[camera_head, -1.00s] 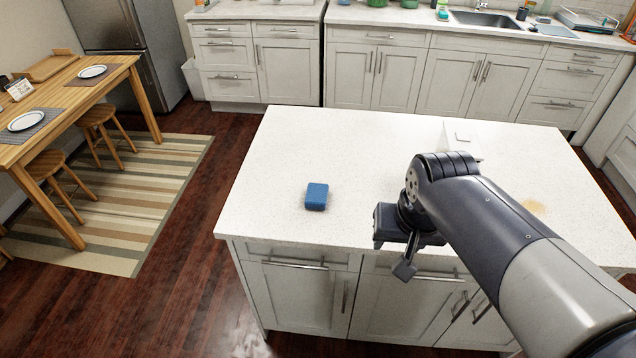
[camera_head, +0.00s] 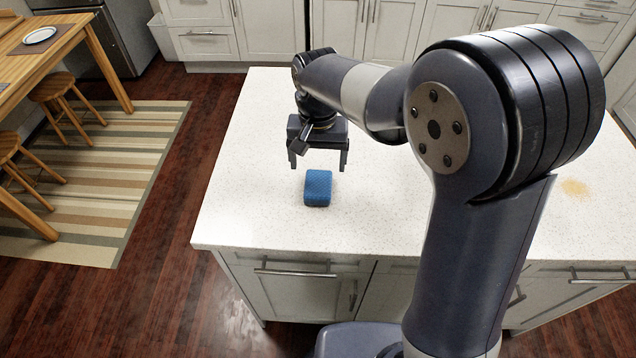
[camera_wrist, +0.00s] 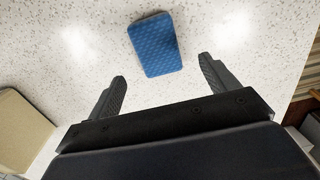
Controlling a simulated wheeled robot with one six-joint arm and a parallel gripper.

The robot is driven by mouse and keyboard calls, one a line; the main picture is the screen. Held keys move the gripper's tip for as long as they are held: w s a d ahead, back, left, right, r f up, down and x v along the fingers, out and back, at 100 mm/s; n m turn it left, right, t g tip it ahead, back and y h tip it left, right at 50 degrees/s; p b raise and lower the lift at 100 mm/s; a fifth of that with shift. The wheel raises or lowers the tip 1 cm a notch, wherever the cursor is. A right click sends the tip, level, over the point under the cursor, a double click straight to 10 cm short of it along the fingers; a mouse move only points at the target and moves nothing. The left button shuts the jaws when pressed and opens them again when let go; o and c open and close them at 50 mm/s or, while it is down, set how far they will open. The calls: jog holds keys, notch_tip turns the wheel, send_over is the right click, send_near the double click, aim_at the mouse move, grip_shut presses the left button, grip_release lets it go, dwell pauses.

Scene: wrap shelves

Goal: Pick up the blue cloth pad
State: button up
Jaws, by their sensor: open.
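The blue cloth pad (camera_head: 318,188) lies flat on the white speckled counter of the island, near its front left part. My gripper (camera_head: 318,166) is above the counter, just beyond the pad in the head view. Its two fingers are spread apart and nothing is between them. In the wrist view the pad (camera_wrist: 154,45) lies ahead of the open fingertips (camera_wrist: 163,72), roughly centred between them and slightly tilted. The pad is fully visible and apart from the fingers.
The island counter (camera_head: 250,200) is clear around the pad. A tan stain (camera_head: 575,188) marks its right side. A beige-faced object (camera_wrist: 22,130) shows at the left of the wrist view. A wooden table (camera_head: 45,50) and stools stand on a striped rug at left.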

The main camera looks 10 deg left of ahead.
aim_at(318, 182)
jog(key=shift+s+d+f+p, duration=0.1)
jog(key=shift+s+f+p, duration=0.15)
jog(key=shift+f, duration=1.35)
jog(key=shift+s+f+p, duration=0.2)
jog(key=shift+f, duration=1.35)
jog(key=shift+c, duration=0.3)
jog(key=c, duration=1)
notch_tip(318, 182, up, 10)
jog(key=shift+b, duration=0.35)
jog(key=o, duration=0.4)
jog(key=c, duration=0.3)
